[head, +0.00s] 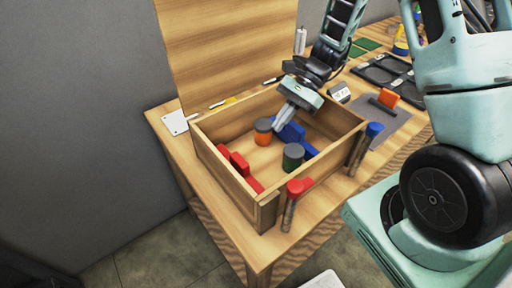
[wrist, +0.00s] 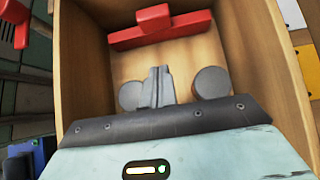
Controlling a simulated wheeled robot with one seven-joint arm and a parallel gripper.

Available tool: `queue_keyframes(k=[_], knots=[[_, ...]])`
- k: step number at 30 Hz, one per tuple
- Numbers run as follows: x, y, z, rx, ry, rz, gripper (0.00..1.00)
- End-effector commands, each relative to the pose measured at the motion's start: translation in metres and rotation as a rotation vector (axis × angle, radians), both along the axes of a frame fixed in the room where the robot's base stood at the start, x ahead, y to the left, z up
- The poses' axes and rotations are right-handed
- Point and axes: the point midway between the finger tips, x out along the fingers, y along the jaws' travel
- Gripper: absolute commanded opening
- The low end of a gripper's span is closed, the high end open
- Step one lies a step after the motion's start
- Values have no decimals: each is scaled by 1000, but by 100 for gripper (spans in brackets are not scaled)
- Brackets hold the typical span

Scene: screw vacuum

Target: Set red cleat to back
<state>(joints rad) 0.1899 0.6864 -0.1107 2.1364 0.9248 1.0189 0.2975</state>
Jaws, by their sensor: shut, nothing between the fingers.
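The red cleat (head: 240,165) lies along the left side of the floor of the wooden box (head: 222,178). In the wrist view the red cleat (wrist: 160,36) is a long bar with a raised middle block, against the box wall at the top. My gripper (head: 279,124) reaches down into the box, right of the red cleat and near the blue cleat (head: 291,132). Its fingers (wrist: 157,74) are closed together and empty, apart from the red cleat.
An orange jar (head: 263,138) and a green jar (head: 292,163) stand in the box; their grey lids flank my fingers in the wrist view. The lid panel (head: 225,45) stands upright behind. Red-topped (head: 297,190) and blue-topped (head: 372,130) posts stand at the box's near side.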

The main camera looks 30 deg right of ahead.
Motion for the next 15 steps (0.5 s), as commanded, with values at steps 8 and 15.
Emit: queue_keyframes(k=[8, 15], knots=[[-10, 41, -41, 0, 7, 3, 0], [-16, 75, -51, -2, 4, 3, 0]])
